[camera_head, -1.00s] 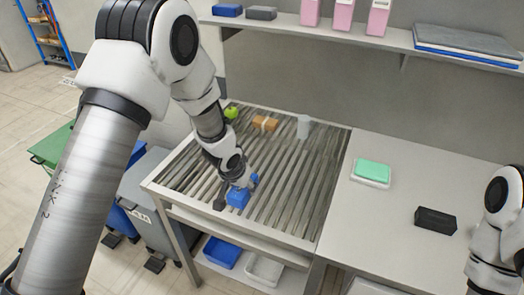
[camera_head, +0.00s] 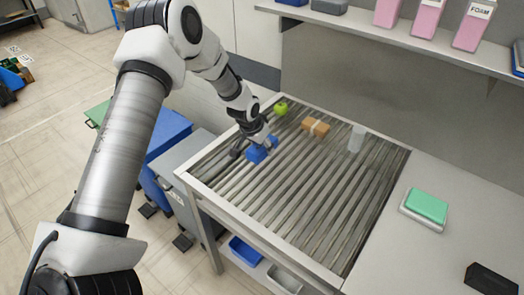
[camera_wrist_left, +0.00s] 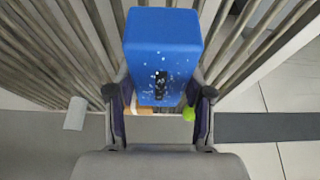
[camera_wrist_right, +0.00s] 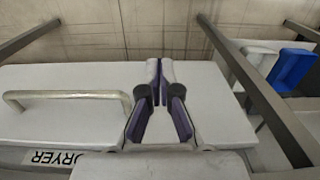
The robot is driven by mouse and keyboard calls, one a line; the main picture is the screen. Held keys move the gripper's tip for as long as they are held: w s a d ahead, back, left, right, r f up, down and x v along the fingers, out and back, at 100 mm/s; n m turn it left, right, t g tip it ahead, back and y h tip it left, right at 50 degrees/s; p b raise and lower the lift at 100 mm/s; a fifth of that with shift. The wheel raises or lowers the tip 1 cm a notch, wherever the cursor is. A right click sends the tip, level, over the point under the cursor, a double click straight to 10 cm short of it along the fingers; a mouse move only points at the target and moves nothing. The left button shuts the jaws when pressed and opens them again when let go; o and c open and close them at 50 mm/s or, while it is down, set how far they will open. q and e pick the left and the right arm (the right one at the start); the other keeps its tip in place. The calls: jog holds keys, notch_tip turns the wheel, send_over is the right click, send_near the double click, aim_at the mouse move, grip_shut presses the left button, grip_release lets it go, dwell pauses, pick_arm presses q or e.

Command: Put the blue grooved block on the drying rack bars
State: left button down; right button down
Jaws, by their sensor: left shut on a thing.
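The blue grooved block (camera_head: 262,151) is in my left gripper (camera_head: 257,145), over the left part of the drying rack bars (camera_head: 290,190). In the left wrist view the block (camera_wrist_left: 163,45) sits between the two fingers (camera_wrist_left: 161,112), which press on its sides. Its near face has a dark slot and white specks. Whether its underside touches the bars cannot be told. My right gripper (camera_wrist_right: 160,68) shows only in its wrist view, empty, its fingertips close together, above a grey lidded surface marked "DRYER".
A green apple (camera_head: 281,108), an orange-brown block (camera_head: 316,127) and a whitish cup (camera_head: 356,139) stand on the back of the rack. A green sponge (camera_head: 427,205) and a black block (camera_head: 491,279) lie on the right counter. The middle and front bars are clear.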

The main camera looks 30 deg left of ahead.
pick_arm(q)
jog(key=f, duration=0.2)
jog(key=shift+s+a+f, duration=0.15)
jog(key=shift+s+f, duration=0.05)
jog(key=shift+f, duration=0.15)
jog(key=shift+w+a+f, duration=0.1)
jog(key=shift+f, duration=0.2)
jog(key=shift+w+f, duration=0.1)
jog(key=shift+w, duration=0.1)
jog(key=shift+f+b, duration=0.1)
jog(key=shift+b, duration=0.2)
jog(key=shift+c, duration=2.2)
grip_release()
jog(key=shift+s, duration=0.2)
jog(key=shift+w, duration=0.1)
